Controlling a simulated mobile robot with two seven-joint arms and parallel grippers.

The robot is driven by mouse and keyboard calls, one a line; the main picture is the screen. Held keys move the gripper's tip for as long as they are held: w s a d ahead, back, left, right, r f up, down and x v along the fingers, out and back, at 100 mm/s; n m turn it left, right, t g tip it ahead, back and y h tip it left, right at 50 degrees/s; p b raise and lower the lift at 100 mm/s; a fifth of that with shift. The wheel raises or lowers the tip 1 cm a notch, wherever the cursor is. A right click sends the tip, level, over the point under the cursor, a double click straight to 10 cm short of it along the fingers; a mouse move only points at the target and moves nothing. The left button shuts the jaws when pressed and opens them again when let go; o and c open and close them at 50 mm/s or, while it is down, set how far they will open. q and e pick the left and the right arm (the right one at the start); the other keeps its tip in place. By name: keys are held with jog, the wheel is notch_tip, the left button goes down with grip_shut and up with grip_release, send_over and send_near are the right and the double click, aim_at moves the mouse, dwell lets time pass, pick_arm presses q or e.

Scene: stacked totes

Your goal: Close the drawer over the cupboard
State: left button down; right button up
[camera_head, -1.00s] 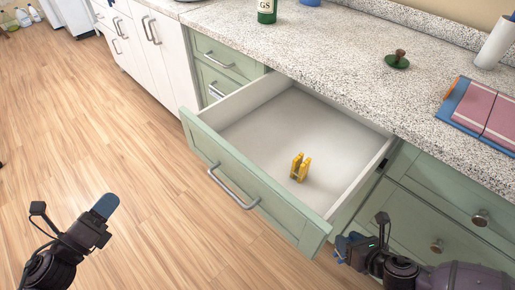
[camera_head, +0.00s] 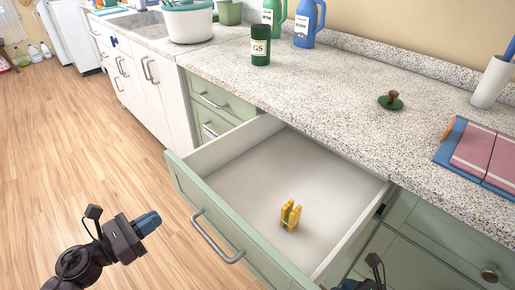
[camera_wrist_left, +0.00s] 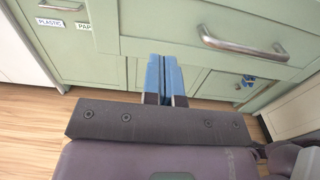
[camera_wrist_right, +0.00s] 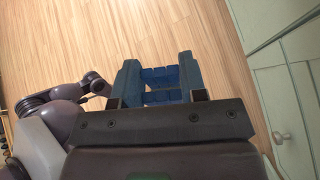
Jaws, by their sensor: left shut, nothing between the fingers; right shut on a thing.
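The green drawer (camera_head: 188,190) is pulled well out from under the counter, with a bar handle (camera_head: 215,240) on its front. A small yellow thing (camera_head: 290,214) lies inside it. My left gripper (camera_head: 150,222) is shut and empty, left of the drawer front and apart from it. In the left wrist view its closed blue fingers (camera_wrist_left: 165,80) point at green fronts, with a bar handle (camera_wrist_left: 245,42) at upper right. My right gripper (camera_head: 362,284) is cut off at the bottom edge. In the right wrist view its fingers hold a blue ribbed thing (camera_wrist_right: 160,85), seen above the floor.
More closed green fronts (camera_head: 430,255) stand right of the drawer.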

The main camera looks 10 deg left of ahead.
aim_at(191, 195)
pick_arm(q)
jog(key=x, duration=0.8)
jog(key=shift+w+d, duration=0.15)
jog(key=shift+w, duration=0.1)
pick_arm(e)
jog(key=shift+w+r, duration=0.1)
jog(key=shift+r, duration=0.05)
